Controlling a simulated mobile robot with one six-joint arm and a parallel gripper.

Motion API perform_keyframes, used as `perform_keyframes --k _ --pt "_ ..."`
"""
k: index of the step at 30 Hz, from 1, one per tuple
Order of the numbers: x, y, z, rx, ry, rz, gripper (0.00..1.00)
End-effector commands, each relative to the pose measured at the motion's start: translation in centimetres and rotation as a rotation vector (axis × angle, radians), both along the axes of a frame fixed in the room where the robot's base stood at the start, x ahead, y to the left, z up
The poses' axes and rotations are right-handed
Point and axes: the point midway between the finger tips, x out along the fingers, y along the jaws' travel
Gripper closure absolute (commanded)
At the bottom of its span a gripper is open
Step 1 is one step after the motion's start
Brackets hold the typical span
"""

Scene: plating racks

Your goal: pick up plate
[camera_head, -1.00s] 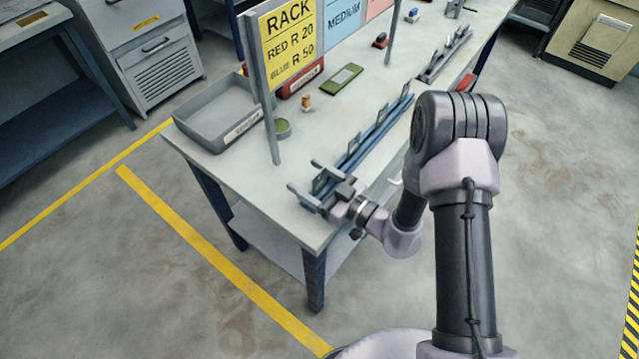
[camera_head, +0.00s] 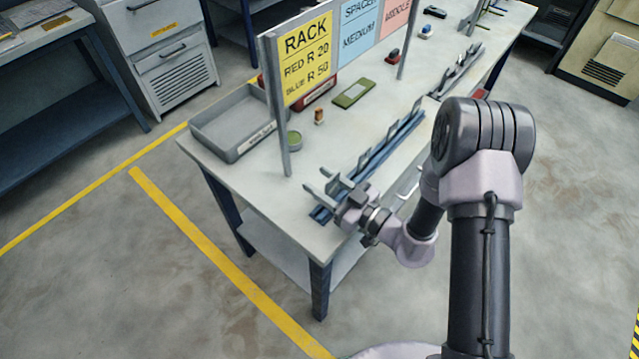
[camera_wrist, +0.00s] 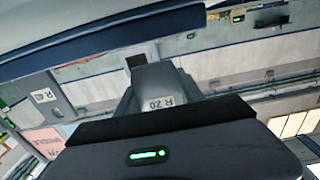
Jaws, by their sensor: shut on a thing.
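My gripper (camera_head: 322,183) is at the near end of the blue rack (camera_head: 393,146) on the bench, a little above its rails. It is shut on a small grey plate (camera_head: 333,187), mostly hidden between the fingers in the head view. Other small grey plates stand upright further along the blue rack.
A sign board (camera_head: 307,58) on posts stands behind the rack, reading "RACK RED R 20 BLUE R 50". A second rack stands further right.

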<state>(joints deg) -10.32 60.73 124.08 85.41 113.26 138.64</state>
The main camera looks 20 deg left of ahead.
Motion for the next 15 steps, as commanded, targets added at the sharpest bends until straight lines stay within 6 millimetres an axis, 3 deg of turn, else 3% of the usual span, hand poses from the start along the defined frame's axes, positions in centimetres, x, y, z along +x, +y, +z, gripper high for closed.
perform_keyframes --k 12,15 --pt "0.7 -11.5 1.1 0.000 0.001 -0.009 1.00" --pt "0.7 -13.6 1.2 0.000 0.001 -0.007 1.00"
